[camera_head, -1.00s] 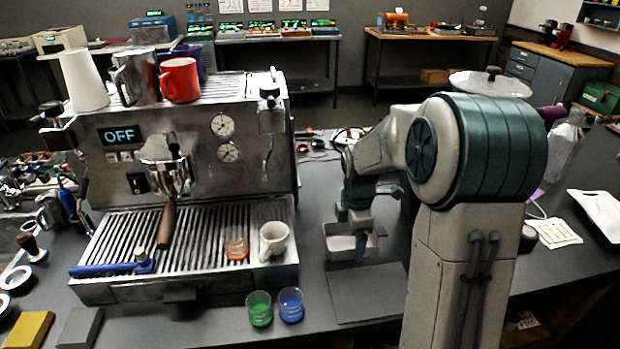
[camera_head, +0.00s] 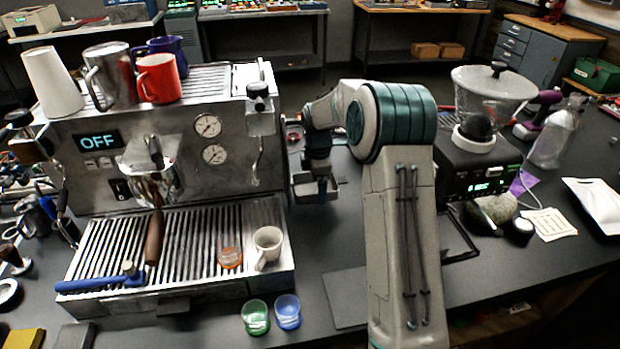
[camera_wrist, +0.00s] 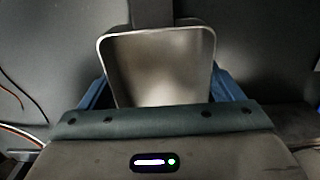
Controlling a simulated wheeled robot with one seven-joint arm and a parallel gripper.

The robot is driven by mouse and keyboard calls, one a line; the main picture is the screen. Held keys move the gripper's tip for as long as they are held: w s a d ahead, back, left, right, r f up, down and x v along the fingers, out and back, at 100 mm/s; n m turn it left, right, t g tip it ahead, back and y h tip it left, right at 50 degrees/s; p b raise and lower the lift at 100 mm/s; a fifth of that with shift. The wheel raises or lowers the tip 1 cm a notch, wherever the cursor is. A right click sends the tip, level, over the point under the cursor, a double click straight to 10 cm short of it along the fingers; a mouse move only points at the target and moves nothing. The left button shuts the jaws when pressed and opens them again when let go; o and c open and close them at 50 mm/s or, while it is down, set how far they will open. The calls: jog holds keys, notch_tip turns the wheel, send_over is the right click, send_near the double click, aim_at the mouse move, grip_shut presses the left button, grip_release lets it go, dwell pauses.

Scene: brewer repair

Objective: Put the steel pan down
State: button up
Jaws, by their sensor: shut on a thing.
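The steel pan (camera_head: 314,189) is a small, square-rimmed metal pan just right of the espresso machine's right side in the head view. It also shows in the wrist view (camera_wrist: 158,68), its open inside facing the camera. My gripper (camera_head: 320,178) is above the pan in the head view and shut on it. In the wrist view blue fingers stand at both sides of the pan. I cannot tell from these views whether the pan's underside touches the table.
The espresso machine (camera_head: 212,185) reads OFF and stands close left of the pan. A dark mat (camera_head: 343,312) lies in front. A grinder with a clear hopper (camera_head: 490,95) stands right of my arm. Green (camera_head: 255,318) and blue (camera_head: 288,312) cups stand by the drip tray.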

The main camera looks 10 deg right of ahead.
aim_at(310, 181)
jog(key=w, duration=0.2)
jog(key=w+a+p, duration=0.1)
jog(key=w, duration=0.1)
jog(key=shift+w+a, duration=0.1)
jog(key=shift+w, duration=0.3)
notch_tip(310, 181, down, 3)
jog(key=shift+r+p, duration=0.15)
jog(key=shift+p, duration=0.65)
jog(key=shift+f, duration=0.4)
jog(key=shift+f, duration=0.1)
jog(key=shift+f, duration=0.15)
jog(key=o, duration=0.9)
jog(key=shift+r, duration=0.2)
